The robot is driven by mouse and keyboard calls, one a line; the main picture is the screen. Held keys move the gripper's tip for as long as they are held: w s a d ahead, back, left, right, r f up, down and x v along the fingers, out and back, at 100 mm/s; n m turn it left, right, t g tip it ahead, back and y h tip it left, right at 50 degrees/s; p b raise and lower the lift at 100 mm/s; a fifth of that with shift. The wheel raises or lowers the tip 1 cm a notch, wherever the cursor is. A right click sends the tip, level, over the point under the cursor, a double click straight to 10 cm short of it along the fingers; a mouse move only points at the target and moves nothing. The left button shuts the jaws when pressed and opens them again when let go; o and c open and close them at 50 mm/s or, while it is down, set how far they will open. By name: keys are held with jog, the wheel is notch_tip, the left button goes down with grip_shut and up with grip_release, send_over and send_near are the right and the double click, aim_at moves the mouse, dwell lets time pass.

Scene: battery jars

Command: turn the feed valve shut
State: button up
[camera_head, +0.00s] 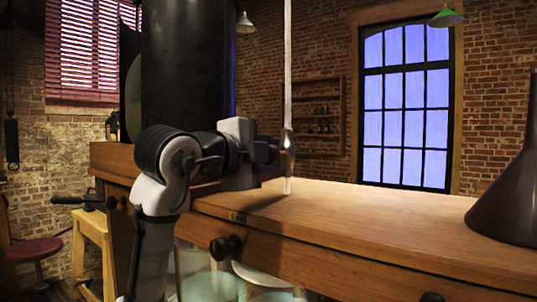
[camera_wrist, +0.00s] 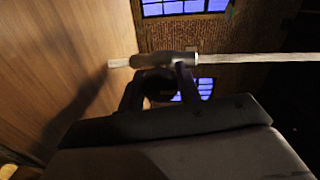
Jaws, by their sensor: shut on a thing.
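The feed valve (camera_head: 287,141) is a brownish fitting on a pale upright tube (camera_head: 288,60) above the wooden bench top. In the wrist view the valve body (camera_wrist: 165,60) lies across the picture, in line with the tube (camera_wrist: 255,58). My gripper (camera_head: 274,149) is at the valve's left side. In the wrist view its two fingers (camera_wrist: 158,82) are on either side of a dark round part at the valve, and it is shut on this part. The fingers and shadow hide the details, so I cannot tell how far the valve is turned.
The wooden bench (camera_head: 370,215) runs to the right, its top mostly clear. A dark cone (camera_head: 508,195) stands at its right end. A big black cylinder (camera_head: 187,70) rises behind my arm. Glass jars (camera_head: 212,286) with pale green liquid show below. A red stool (camera_head: 35,249) is at left.

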jog(key=shift+d+f, duration=0.1)
jog(key=shift+f, duration=0.1)
jog(key=o, duration=1)
jog(key=shift+r, duration=0.1)
jog(key=shift+c, duration=0.2)
jog(key=b+v, duration=0.3)
jog(key=v, duration=1.1)
jog(key=shift+r, duration=0.15)
